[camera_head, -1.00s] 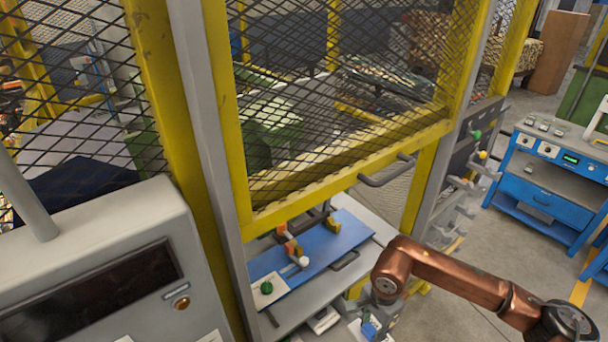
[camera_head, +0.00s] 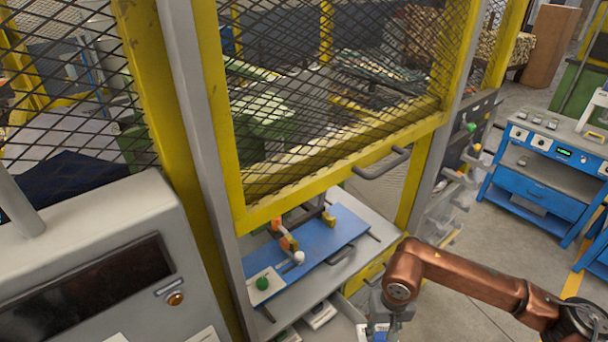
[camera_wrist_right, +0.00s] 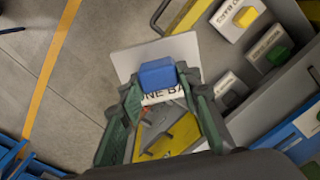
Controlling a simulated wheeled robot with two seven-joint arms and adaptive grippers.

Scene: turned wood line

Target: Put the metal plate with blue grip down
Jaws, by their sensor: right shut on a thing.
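In the right wrist view, the metal plate (camera_wrist_right: 130,60) is a thin light grey sheet with a blue block grip (camera_wrist_right: 157,75) on it. My right gripper (camera_wrist_right: 160,92) is shut on the blue grip, with a dark green finger on each side. The plate is held over the gap between the grey floor and the workstation front. A white label with partly hidden black letters shows just below the grip. In the head view, my right gripper (camera_head: 385,326) is at the bottom edge, and the plate is hardly visible there. My left gripper is not in view.
Plates with a yellow grip (camera_wrist_right: 245,17) and a green grip (camera_wrist_right: 278,55) lie on the grey surface at the right. In the head view, a blue board (camera_head: 318,240) carries orange-handled clamps under a raised yellow mesh guard (camera_head: 345,158). A blue cabinet (camera_head: 550,183) stands at the right.

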